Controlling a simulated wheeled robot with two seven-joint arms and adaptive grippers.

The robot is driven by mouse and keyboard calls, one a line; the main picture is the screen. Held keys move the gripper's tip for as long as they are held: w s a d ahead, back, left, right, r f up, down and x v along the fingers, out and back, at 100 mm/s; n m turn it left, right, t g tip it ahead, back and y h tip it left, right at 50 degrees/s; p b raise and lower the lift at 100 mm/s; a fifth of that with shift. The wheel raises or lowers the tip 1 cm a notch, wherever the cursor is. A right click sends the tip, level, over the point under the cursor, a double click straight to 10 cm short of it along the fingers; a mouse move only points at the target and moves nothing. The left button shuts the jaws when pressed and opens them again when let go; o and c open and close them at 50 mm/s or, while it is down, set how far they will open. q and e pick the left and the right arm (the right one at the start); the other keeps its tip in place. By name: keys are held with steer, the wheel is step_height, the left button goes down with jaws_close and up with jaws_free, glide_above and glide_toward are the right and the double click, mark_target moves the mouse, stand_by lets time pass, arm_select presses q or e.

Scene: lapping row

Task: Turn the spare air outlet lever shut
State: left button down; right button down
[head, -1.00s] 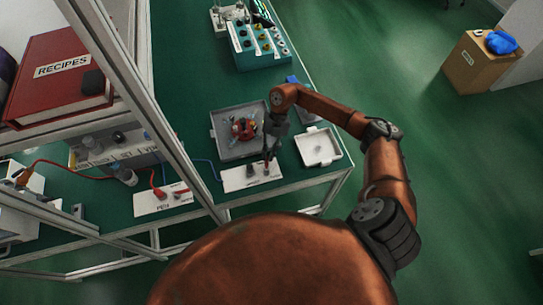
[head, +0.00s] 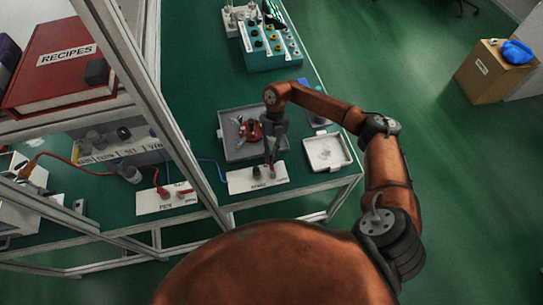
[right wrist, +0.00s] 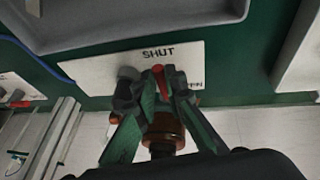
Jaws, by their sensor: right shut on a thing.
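My right gripper (head: 271,170) is lowered over a white plate (head: 240,182) near the front edge of the green bench. In the right wrist view its two fingertips (right wrist: 158,88) are closed around a narrow red lever (right wrist: 159,75). The lever lies just below the word SHUT on the white plate (right wrist: 100,72). A second word at the right is partly hidden by a finger. A brass-coloured fitting (right wrist: 164,140) shows between the fingers, nearer the camera. The fingers hide much of the lever's base. My left gripper is not in view.
A grey tray (head: 228,151) with a red part lies behind the plate, and a white tray (head: 340,163) stands to its right. A shelf frame post (head: 180,150) crosses the view at the left.

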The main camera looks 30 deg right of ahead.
steer(key=shift+s+a, duration=0.1)
steer(key=c, duration=2)
jaws_free()
steer(key=v, duration=1.2)
